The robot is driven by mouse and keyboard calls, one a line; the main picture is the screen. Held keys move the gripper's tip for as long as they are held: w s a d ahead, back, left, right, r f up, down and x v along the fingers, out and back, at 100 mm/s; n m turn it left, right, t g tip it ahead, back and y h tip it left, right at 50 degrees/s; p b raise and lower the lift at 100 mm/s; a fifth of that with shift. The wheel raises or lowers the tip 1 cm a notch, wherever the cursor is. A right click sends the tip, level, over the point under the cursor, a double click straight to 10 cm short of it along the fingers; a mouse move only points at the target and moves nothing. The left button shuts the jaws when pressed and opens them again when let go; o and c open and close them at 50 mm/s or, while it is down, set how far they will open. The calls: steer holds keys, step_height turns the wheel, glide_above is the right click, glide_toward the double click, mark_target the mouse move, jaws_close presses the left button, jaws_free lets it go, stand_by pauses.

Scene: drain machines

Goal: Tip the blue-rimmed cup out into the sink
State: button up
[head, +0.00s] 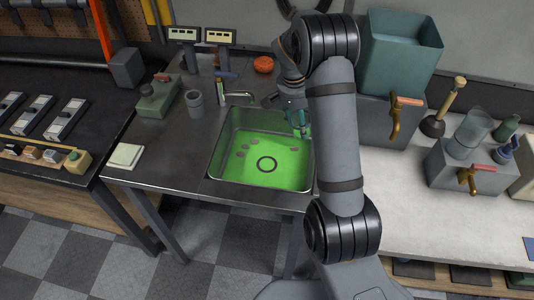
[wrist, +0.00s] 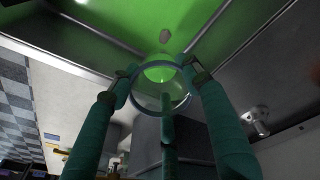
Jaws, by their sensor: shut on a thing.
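My gripper (head: 300,124) is over the right rear part of the sink (head: 213,150). In the wrist view its teal fingers (wrist: 163,82) are shut around a clear cup with a blue rim (wrist: 188,101). The cup looks tilted, and bright green shows in or through it; I cannot tell which. In the head view the cup is too small and covered to make out. The sink's floor is bright green, like a pool of liquid (head: 255,178), with several grey lumps and a dark ring in it.
A faucet (head: 238,95) stands at the sink's back edge. A grey cup (head: 194,103), a green device (head: 158,96) and a notepad (head: 126,156) lie left of it. An orange-red object (head: 263,64) is behind. A teal bin (head: 400,50) and plunger (head: 443,108) stand at right.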

mark_target(292, 125)
steer(key=b, duration=0.1)
steer(key=a+f+h+b, duration=0.1)
steer(key=b, duration=0.1)
steer(key=shift+s+a+t, duration=0.1)
steer(key=shift+s+t, duration=0.2)
steer(key=shift+t, duration=0.1)
steer(key=shift+s+a+r+h+b, duration=0.1)
steer(key=shift+a+r+h+b, duration=0.2)
steer(key=shift+h+b, duration=0.3)
steer(key=shift+s+a+r+t+h+b, duration=0.25)
steer(key=shift+a+t+h+b, duration=0.1)
steer(key=shift+a+h+b, duration=0.15)
steer(key=shift+s+a+r+t+h+b, duration=0.15)
steer(key=shift+s+a+t+h+b, duration=0.15)
steer(key=shift+a+h+b, duration=0.2)
steer(key=shift+s+a+r+t+h+b, duration=0.15)
steer(key=shift+r+t+h, duration=0.25)
steer(key=shift+h, duration=0.3)
steer(key=shift+s+a+r+t+h+b, duration=0.15)
steer(key=shift+r+t+h, duration=0.25)
steer(key=shift+h, duration=0.3)
steer(key=shift+a+r+t+h+b, duration=0.2)
steer(key=shift+t+h+b, duration=0.3)
steer(key=shift+h+b, duration=0.55)
steer(key=shift+a+r+t+h+b, duration=0.1)
steer(key=shift+r+t+h+b, duration=0.3)
steer(key=shift+b, duration=1)
stand_by(0.9)
